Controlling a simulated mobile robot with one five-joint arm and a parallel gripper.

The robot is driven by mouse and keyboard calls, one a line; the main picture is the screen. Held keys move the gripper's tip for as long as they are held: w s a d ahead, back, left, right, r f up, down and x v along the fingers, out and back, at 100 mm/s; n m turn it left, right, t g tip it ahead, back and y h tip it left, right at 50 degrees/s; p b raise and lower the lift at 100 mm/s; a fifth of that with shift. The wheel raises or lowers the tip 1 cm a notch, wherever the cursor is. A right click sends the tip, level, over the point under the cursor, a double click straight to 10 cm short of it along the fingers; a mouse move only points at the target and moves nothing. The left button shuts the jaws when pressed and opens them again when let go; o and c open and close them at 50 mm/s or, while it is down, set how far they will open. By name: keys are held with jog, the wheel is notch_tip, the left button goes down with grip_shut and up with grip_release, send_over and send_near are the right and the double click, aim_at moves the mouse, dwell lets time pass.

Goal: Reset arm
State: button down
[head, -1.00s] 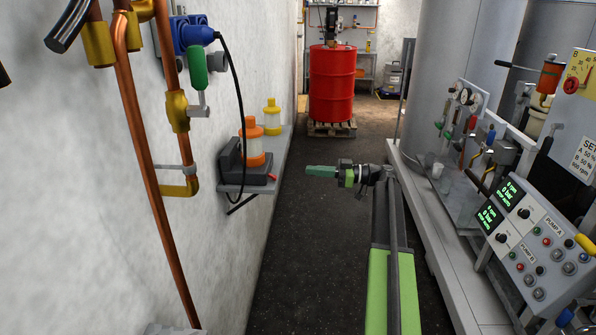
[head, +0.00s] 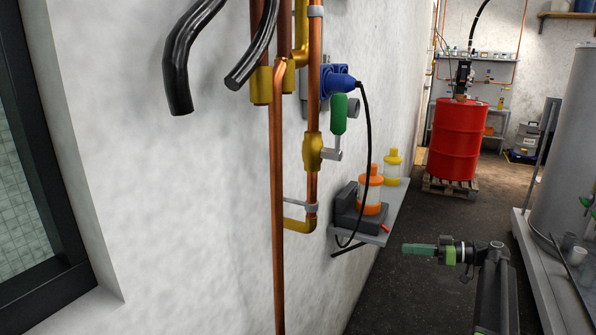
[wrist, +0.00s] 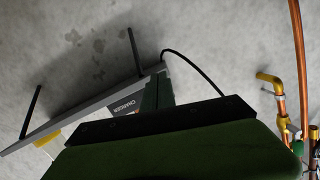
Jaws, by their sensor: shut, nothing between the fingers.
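My gripper (head: 418,249) shows in the head view at the lower right, on the end of my arm. It points left toward the wall, in front of and a little below the right end of the wall shelf (head: 396,210). It is shut and holds nothing. In the wrist view the shut green fingers (wrist: 152,95) reach up past a dark edge. Behind them the underside of the shelf (wrist: 75,113) and part of a dark box marked CHARGER (wrist: 126,105) are visible. The fingers hide part of the box.
The shelf carries an orange-capped container (head: 371,188), a yellow-capped one (head: 392,167) and the charger (head: 352,212). Copper pipes (head: 278,200) run down the wall. A red drum (head: 455,140) stands on a pallet at the back. A grey tank (head: 570,150) is at right. Dark floor lies between.

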jog(key=s+a+f+m+g+h, duration=0.2)
jog(key=a+f, duration=0.2)
jog(key=a, duration=0.3)
jog(key=s+a+f+m+g+h, duration=0.1)
jog(key=s+a+f+g, duration=0.1)
jog(key=a+f, duration=0.4)
jog(key=s+a+f+m+g+h, duration=0.2)
jog(key=s+a+f+m+h, duration=0.1)
jog(key=s+a+f+h, duration=0.4)
jog(key=s+a+f+m+g+h, duration=0.1)
jog(key=s+a+f+m+h, duration=0.25)
jog(key=s, duration=0.55)
notch_tip(320, 180, up, 15)
jog(key=w+p, duration=0.1)
jog(key=p, duration=1.2)
jog(key=shift+w+a+f+h+p, duration=0.15)
jog(key=shift+w+f+h+p, duration=0.1)
jog(key=shift+h+p, duration=0.15)
